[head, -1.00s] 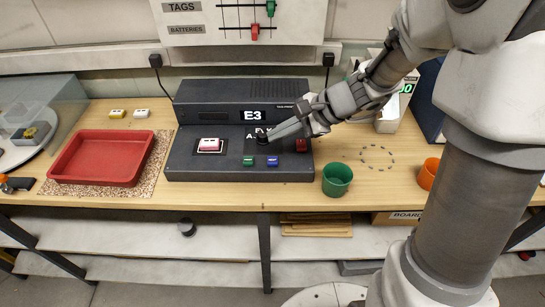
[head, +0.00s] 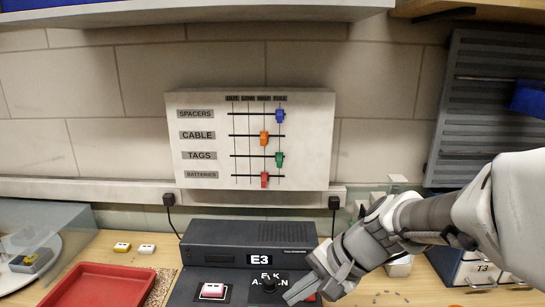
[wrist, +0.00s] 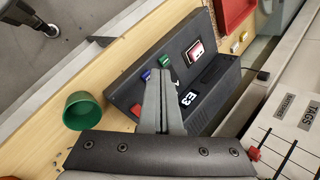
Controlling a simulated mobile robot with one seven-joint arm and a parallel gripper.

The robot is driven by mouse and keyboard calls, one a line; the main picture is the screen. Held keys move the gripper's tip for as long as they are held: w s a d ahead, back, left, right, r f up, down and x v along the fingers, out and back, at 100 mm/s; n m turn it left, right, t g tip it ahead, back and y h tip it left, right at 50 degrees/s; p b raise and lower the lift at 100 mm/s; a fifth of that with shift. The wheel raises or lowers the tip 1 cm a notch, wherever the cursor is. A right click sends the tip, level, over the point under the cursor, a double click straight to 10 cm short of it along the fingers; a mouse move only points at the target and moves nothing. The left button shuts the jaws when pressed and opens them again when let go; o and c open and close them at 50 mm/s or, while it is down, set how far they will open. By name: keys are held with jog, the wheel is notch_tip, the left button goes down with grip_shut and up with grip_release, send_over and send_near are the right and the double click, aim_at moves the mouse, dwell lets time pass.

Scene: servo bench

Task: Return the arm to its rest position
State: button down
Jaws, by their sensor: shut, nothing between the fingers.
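My gripper (head: 288,298) is at the lower edge of the head view, reaching in from the right over the dark console (head: 205,233). Its fingertips are just right of and nearer than the black knob (head: 268,285), with a small gap in the picture. In the wrist view my gripper (wrist: 158,73) has its two fingers together with nothing between them, pointing over the console front near the green button (wrist: 164,61) and blue button (wrist: 146,74). Height above the console is hard to tell. The console display (head: 259,260) reads E3.
A green cup (wrist: 82,110) stands on the bench beside the console. A red tray (head: 85,290) lies at left. A wall board (head: 250,140) with coloured sliders hangs behind. A blue-and-white drawer unit (head: 475,270) stands at right, behind my arm.

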jog(key=s+d+r+n+t+h, duration=0.3)
jog(key=s+d+r+n+h, duration=0.3)
jog(key=s+d, duration=0.3)
jog(key=shift+s+d+n, duration=0.3)
jog(key=shift+s+n, duration=0.5)
jog(key=shift+s, duration=0.2)
jog(key=shift+a+r, duration=0.1)
dwell(2.0)
